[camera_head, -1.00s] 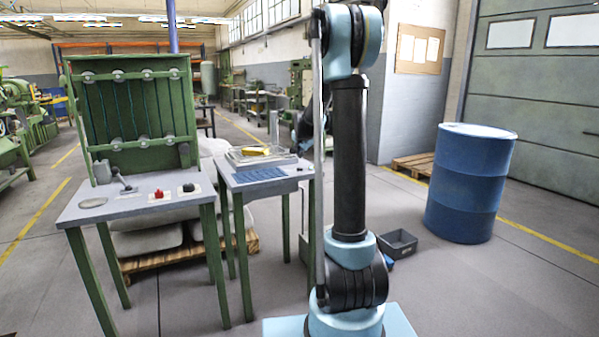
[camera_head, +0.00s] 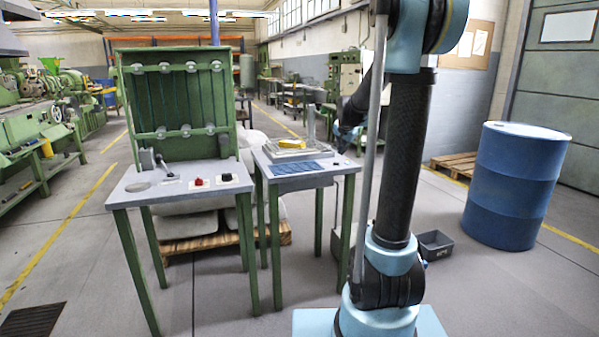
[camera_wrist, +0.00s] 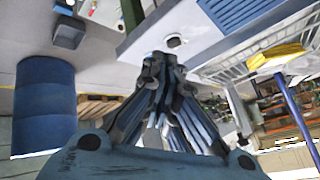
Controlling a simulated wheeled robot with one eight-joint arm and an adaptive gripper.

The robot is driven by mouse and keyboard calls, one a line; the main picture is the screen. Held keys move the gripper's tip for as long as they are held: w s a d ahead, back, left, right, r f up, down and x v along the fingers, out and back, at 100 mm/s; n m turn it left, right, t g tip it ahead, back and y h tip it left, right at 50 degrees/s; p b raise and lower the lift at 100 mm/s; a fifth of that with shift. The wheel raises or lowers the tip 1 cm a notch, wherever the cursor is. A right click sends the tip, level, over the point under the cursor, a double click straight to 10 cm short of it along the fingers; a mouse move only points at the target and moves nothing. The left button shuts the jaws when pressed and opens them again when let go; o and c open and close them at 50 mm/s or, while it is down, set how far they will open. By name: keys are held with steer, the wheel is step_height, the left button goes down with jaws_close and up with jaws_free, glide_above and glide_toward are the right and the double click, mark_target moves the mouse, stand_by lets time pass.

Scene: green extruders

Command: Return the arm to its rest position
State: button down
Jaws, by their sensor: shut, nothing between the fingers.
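My arm (camera_head: 403,160) stands at the right of centre in the head view, its black link nearly upright. My gripper (camera_wrist: 165,62) shows in the wrist view with its fingers together and nothing between them. In the head view its end of the arm is partly hidden behind my black link, near the right side of the small table (camera_head: 331,170). In the wrist view the fingertips overlap the table's pale edge; I cannot tell whether they touch it.
The small table bears a blue mat (camera_head: 297,168) and a tray (camera_head: 283,155) with yellow pieces (camera_head: 290,144). A green-framed workbench (camera_head: 180,186) stands left. A blue barrel (camera_head: 517,185) stands right, and a grey crate (camera_head: 434,244) lies on the floor.

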steer(key=s+f+n+g, duration=0.2)
steer(key=s+f, duration=0.3)
steer(key=s, duration=1)
steer(key=s+f+n+g, duration=0.2)
steer(key=s+f, duration=0.3)
steer(key=s, duration=1)
steer(key=s+a+f+n+g+y, duration=0.1)
steer(key=s+f+n, duration=0.3)
steer(key=s, duration=1.1)
steer(key=shift+s+f+n+g, duration=0.3)
steer(key=shift+s+f+g, duration=0.1)
steer(key=shift+f, duration=0.35)
steer(key=shift+w+f, duration=0.2)
steer(key=shift+w, duration=0.3)
